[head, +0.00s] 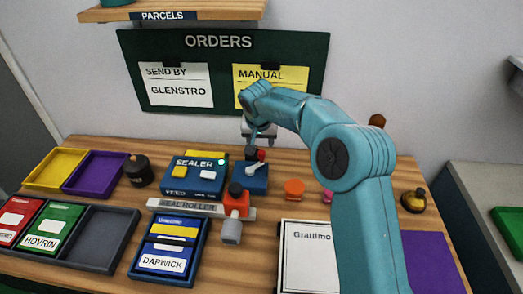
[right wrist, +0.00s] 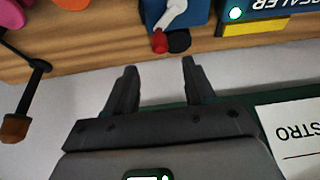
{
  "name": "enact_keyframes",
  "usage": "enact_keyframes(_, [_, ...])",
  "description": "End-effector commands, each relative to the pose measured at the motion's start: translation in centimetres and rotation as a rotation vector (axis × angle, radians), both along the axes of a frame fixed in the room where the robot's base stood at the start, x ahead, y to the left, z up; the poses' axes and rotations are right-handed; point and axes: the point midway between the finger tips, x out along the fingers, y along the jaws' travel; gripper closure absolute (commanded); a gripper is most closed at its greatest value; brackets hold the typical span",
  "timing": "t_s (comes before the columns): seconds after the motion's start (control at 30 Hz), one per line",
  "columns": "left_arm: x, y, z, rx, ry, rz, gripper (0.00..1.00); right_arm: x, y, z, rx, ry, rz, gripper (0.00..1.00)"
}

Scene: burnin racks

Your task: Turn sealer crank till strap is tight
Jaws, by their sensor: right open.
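The sealer (head: 195,175) is a blue box with a yellow top strip and a lit green-white lamp; its corner shows in the right wrist view (right wrist: 270,10). Beside it is a smaller blue block (head: 251,180), which carries the crank. In the right wrist view the crank (right wrist: 173,14) is a pale arm with a red knob (right wrist: 160,42). My right gripper (head: 261,143) is open and empty, behind the crank. In the right wrist view its fingers (right wrist: 158,80) are apart, with the knob beyond their tips. I cannot make out the strap. My left gripper is not in view.
A grey seal roller bar (head: 180,207) and an orange-red tool (head: 237,204) lie in front of the sealer. A dark jar (head: 138,171) stands left, an orange disc (head: 294,188) right. The orders board (head: 220,75) is on the wall behind.

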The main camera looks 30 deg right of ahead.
Motion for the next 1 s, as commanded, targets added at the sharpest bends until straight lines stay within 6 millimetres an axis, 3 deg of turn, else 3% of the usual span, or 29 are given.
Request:
enact_keyframes(0.2, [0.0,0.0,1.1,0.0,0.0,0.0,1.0,1.6,-1.2,-4.7,-0.001,0.003,0.0,0.46])
enact_keyframes(0.4, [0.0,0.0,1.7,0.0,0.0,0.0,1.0,2.6,-1.9,-7.5,0.0,0.0,0.0,0.46])
enact_keyframes(0.83, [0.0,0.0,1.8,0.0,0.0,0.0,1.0,3.0,-2.2,-8.7,-0.001,-0.002,0.001,0.46])
enact_keyframes(1.0, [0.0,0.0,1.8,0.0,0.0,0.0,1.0,3.0,-2.1,-8.7,-0.001,-0.002,0.001,1.0])
